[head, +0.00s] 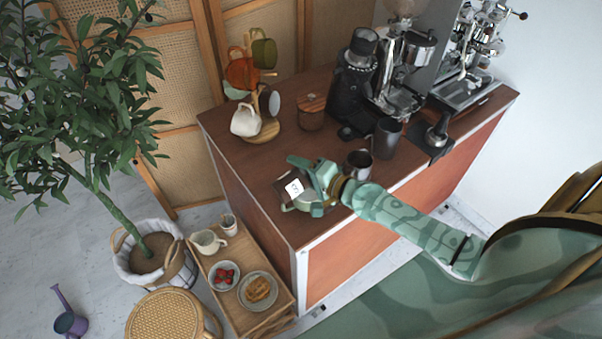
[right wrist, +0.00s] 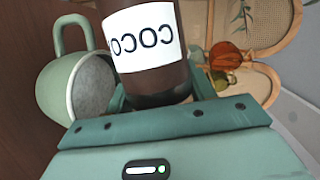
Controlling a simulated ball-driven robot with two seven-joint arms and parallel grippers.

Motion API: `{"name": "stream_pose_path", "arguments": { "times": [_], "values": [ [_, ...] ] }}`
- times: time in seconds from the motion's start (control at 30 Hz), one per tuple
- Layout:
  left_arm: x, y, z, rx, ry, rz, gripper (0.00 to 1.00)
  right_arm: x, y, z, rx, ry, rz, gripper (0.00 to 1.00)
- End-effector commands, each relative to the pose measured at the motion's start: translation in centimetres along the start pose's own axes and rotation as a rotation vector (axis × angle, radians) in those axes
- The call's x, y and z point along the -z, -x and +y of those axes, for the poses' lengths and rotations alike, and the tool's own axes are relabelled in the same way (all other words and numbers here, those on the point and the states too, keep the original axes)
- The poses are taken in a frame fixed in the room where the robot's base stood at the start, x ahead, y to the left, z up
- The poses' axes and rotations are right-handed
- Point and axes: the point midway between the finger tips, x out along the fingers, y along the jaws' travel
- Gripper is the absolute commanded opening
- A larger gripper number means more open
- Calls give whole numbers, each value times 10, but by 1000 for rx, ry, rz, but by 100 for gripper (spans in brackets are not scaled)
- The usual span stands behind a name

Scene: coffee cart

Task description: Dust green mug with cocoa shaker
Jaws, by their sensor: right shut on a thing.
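My right gripper (head: 308,186) is shut on the dark brown cocoa shaker (head: 284,184), whose white label faces up in the head view. In the right wrist view the shaker (right wrist: 152,82) sits between the fingers, with its label lettering upside down. The pale green mug (head: 288,208) is on the cart top, mostly hidden by the gripper and shaker. The mug also shows in the right wrist view (right wrist: 62,85), beside the shaker, with its handle and a grey interior visible. No powder can be made out. My left gripper is not in view.
A steel pitcher (head: 357,164) stands close behind my right wrist. A mug tree with several mugs (head: 244,119), a wooden-lidded jar (head: 311,113), a grinder (head: 353,90) and a dark cup (head: 387,138) stand farther back. The cart top (head: 240,165) is clear at left.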

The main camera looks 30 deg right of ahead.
Motion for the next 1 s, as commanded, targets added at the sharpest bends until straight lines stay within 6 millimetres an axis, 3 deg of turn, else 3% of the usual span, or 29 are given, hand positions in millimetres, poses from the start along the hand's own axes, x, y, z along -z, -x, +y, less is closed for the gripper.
{"name": "stream_pose_path", "arguments": {
  "times": [0.8, 1.0],
  "values": [
    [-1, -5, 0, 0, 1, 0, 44, 1, 0, 2, 7, -20, -4, 28],
    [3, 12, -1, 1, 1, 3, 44, 3, 5, -16, 8, -19, -5, 28]
  ]
}}
